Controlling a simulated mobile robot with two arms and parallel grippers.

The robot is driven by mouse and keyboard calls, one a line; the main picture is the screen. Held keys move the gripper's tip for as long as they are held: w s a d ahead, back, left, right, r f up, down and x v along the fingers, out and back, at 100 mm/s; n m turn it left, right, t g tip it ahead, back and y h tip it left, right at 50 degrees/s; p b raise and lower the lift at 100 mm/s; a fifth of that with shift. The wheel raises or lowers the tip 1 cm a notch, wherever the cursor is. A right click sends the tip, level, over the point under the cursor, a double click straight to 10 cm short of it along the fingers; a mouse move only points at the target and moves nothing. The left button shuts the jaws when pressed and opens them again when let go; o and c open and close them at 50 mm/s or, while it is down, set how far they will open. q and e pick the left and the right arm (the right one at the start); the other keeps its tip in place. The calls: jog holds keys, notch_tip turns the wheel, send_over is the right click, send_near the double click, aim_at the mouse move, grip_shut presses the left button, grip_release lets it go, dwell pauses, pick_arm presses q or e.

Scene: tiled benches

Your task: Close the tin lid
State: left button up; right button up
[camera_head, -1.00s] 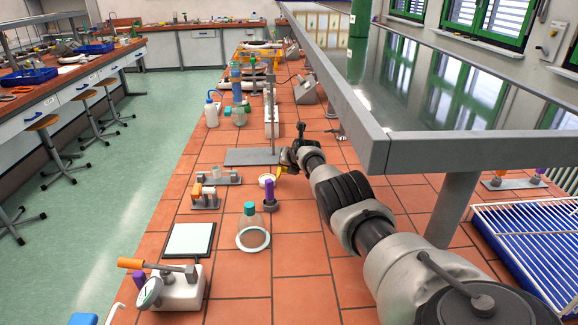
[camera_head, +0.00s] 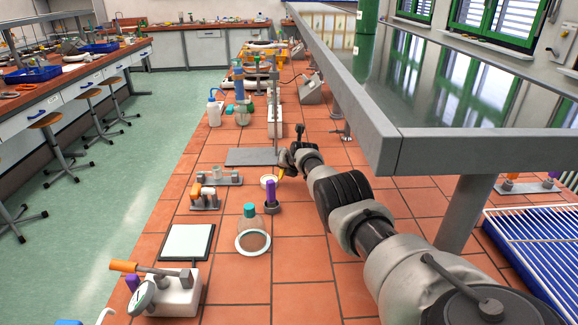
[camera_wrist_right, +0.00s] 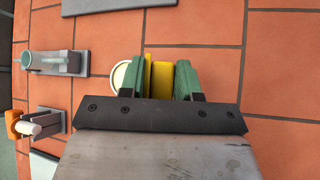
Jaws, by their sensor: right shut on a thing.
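The tin (camera_head: 267,182) is a small, round, pale container on the tiled bench, left of my right gripper (camera_head: 282,172). In the right wrist view its pale round rim (camera_wrist_right: 120,76) is partly covered by the left finger. My left gripper is not in view.
A purple-topped item (camera_head: 271,196) stands just in front of the tin. A clear flask with a teal cap (camera_head: 250,212) is nearer. A grey plate (camera_head: 252,157) lies behind the tin. A raised metal shelf (camera_head: 390,150) overhangs the right side. Bare tiles lie front centre.

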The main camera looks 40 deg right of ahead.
jog(key=shift+b, duration=0.3)
dwell(0.6)
jog(key=shift+f+g+h+b, duration=0.1)
jog(key=shift+g+h+b, duration=0.2)
jog(key=shift+b, duration=0.05)
jog(key=shift+w+a+r+n+g+h+b, duration=0.2)
jog(key=shift+w+a+n+g+h+b, duration=0.25)
jog(key=shift+b, duration=0.55)
jog(key=n+g+h+b, duration=0.1)
jog(key=b, duration=0.4)
jog(key=w+a+n+g+h+b, duration=0.1)
jog(key=b, duration=0.5)
jog(key=shift+w+a+r+h, duration=0.1)
jog(key=shift+a+r+h, duration=0.1)
jog(key=shift+h, duration=0.15)
jog(key=shift+r+b, duration=0.15)
jog(key=shift+b, duration=0.6)
jog(key=o, duration=0.8)
jog(key=shift+r, duration=0.1)
jog(key=shift+a, duration=0.1)
